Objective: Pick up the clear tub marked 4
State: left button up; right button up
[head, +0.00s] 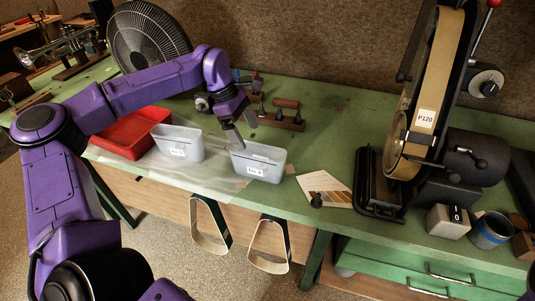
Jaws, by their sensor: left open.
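Two clear, whitish tubs stand on the green bench in the head view. The right tub (272,159) has a small white label on its front, and the left tub (187,136) has one too. The label numbers are too small to read surely, so I cannot tell which tub is marked 4. My left gripper (244,132) points down at the back left rim of the right tub. It is open, with nothing visible between its fingers. I cannot tell whether a finger is inside the tub or behind its wall. My right gripper is not in view.
A red tray (122,139) lies left of the tubs, and a black fan (150,38) stands behind. A rack with handled tools (283,117) is behind the right tub. A belt sander (432,95) stands to the right, with a paper card (318,183) before it.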

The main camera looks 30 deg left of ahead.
aim_at(260, 159)
pick_arm(q)
jog(key=x, duration=0.3)
jog(key=p+x, duration=0.1)
jog(key=shift+s+d+f, duration=0.2)
jog(key=shift+s+f, duration=0.1)
jog(key=x, duration=0.1)
jog(key=p+x, duration=0.1)
jog(key=x, duration=0.1)
jog(key=p+x, duration=0.1)
jog(key=x, duration=0.1)
jog(key=shift+w+d+f, duration=0.1)
jog(key=shift+w+f, duration=0.05)
jog(key=shift+w, duration=0.1)
jog(key=shift+f, duration=0.25)
jog(key=c, duration=1.1)
